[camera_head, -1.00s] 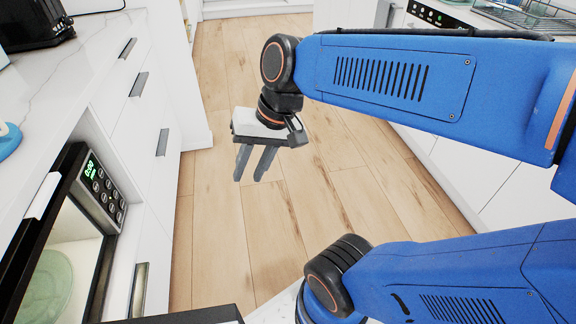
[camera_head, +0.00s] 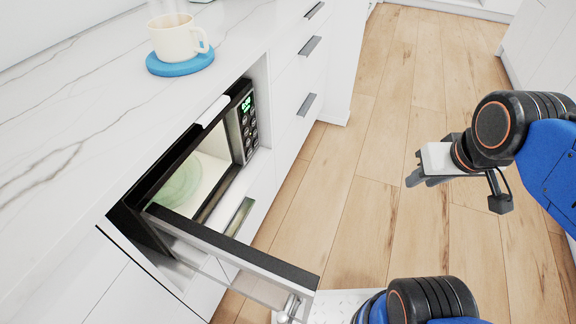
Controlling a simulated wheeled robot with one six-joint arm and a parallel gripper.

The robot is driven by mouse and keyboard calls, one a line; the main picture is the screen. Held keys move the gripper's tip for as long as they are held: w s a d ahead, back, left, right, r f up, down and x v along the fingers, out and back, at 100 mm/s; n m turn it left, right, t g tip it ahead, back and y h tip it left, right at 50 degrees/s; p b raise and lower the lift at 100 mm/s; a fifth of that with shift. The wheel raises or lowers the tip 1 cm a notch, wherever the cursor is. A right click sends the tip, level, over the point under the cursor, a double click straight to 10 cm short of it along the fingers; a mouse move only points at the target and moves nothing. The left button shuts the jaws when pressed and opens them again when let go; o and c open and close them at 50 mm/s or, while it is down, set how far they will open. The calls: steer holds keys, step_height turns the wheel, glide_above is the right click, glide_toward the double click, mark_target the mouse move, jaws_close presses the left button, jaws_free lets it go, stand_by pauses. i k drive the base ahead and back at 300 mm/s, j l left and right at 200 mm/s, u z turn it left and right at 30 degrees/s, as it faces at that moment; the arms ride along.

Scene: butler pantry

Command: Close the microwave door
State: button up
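The microwave (camera_head: 247,120) is built into the white cabinet under the counter on the left, with a green-lit control panel. Its door (camera_head: 262,262) stands wide open, swung out from the left side into the aisle, black top edge and glass visible. A metal handle (camera_head: 290,308) shows near its free end at the bottom. A pale green plate (camera_head: 181,185) lies inside the lit cavity. My gripper (camera_head: 413,178) is in the air over the floor, right of the door and apart from it. Its fingers point left, look empty and appear spread, though seen nearly side-on.
A steaming cream mug (camera_head: 176,38) stands on a blue coaster (camera_head: 180,64) on the marble counter (camera_head: 80,110). White drawers with metal handles (camera_head: 306,104) continue beyond the microwave. The wooden floor (camera_head: 390,100) between the cabinets is clear.

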mark_target(287, 289)
steer(key=k+l, duration=0.25)
steer(key=k, duration=0.2)
steer(key=k+l, duration=0.25)
steer(key=k, duration=0.25)
